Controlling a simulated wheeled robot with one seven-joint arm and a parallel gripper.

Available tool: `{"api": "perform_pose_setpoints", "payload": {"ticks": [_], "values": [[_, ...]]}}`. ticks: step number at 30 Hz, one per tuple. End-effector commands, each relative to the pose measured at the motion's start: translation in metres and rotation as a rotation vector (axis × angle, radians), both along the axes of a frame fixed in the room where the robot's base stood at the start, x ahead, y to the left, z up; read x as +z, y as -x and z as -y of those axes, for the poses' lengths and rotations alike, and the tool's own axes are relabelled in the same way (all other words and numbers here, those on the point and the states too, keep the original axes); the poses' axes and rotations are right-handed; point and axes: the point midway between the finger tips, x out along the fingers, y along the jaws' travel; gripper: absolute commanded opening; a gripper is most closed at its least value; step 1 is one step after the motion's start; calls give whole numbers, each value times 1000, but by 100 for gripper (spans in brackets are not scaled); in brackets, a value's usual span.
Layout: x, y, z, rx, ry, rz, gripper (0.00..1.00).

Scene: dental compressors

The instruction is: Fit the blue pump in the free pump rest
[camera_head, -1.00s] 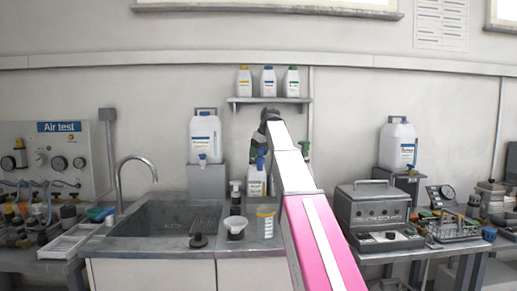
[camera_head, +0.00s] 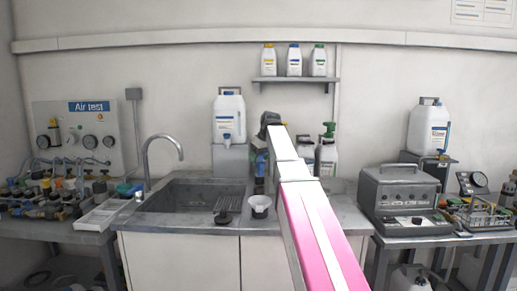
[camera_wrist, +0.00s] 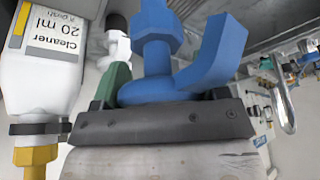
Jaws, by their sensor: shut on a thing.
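The blue pump (camera_wrist: 165,60) fills the upper middle of the wrist view, with a ribbed collar and a curved spout. My gripper (camera_wrist: 160,105) is shut on it; the dark jaw lies across its base. In the head view my gripper is mostly hidden behind my own arm, above the counter. A bit of blue (camera_head: 261,165) shows just left of the arm, probably the pump. I cannot make out the free pump rest in either view.
A white cleaner bottle with a yellow cap (camera_wrist: 45,70) is close to the gripper in the wrist view. The sink (camera_head: 190,200) and tap lie left. A white jug (camera_head: 229,115), a small white cup (camera_head: 260,203), green-topped bottles (camera_head: 328,155) and a grey device (camera_head: 402,195) stand around.

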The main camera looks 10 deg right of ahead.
Motion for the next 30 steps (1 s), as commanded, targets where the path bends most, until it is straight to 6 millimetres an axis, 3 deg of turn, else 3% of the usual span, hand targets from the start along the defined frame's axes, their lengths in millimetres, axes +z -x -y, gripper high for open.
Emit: {"api": "perform_pose_setpoints", "payload": {"ticks": [24, 30], "values": [[-44, 3, 0, -5, 0, 2, 42], [-48, 3, 0, -5, 0, 2, 42]]}}
